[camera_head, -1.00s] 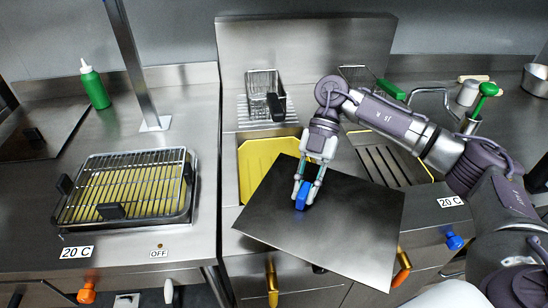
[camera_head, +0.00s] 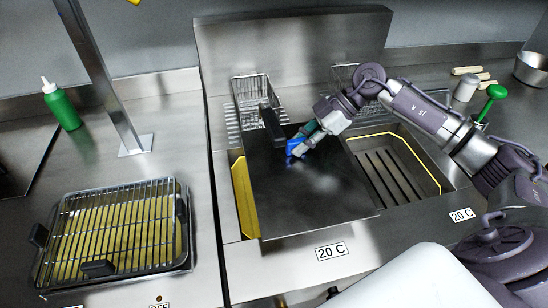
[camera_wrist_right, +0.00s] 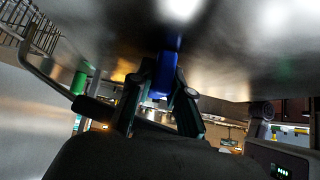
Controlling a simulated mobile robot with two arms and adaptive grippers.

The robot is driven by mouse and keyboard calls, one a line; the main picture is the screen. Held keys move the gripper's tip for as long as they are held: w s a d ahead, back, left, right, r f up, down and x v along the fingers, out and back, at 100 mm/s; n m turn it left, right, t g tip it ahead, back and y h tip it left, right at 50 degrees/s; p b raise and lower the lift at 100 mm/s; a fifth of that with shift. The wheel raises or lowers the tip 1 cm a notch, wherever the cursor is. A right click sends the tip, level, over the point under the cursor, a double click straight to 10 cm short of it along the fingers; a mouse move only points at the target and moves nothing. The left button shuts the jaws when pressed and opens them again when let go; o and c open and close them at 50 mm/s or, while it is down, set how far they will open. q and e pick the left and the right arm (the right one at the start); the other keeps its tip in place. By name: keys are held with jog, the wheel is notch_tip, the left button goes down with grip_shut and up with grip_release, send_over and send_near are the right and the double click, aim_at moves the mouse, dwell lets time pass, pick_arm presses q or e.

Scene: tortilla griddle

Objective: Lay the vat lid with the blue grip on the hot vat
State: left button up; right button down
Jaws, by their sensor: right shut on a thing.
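The vat lid (camera_head: 310,198) is a flat dark steel sheet with a blue grip (camera_head: 293,148). My right gripper (camera_head: 300,146) is shut on that grip, which also shows between the fingers in the right wrist view (camera_wrist_right: 167,65). The lid is over most of the left vat (camera_head: 243,196); a yellow strip of that vat shows along the lid's left side. I cannot tell whether the lid touches the vat rim. The right vat (camera_head: 398,172) is uncovered, with dark slats inside. My left gripper is not in view.
A fry basket (camera_head: 250,92) stands behind the left vat, its black handle (camera_head: 272,127) reaching to the lid's back edge. Labels reading 20 C (camera_head: 332,251) are on the front. A wire-racked tray (camera_head: 112,235) and green bottle (camera_head: 62,106) stand left.

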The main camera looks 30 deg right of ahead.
aim_at(274, 158)
jog(key=w+a, duration=0.1)
jog(key=w+f, duration=0.1)
jog(key=w+a+f, duration=0.1)
jog(key=shift+w+a+p, duration=0.3)
jog(key=shift+w+a+f, duration=0.6)
jog(key=shift+w+f, duration=0.15)
jog(key=shift+w, duration=0.05)
jog(key=shift+w+a+f, duration=0.1)
jog(key=shift+w, duration=0.05)
jog(key=shift+f, duration=0.3)
notch_tip(274, 158, down, 4)
jog(key=shift+r+p, duration=0.2)
jog(key=shift+p, duration=0.25)
jog(key=c, duration=1.1)
grip_release()
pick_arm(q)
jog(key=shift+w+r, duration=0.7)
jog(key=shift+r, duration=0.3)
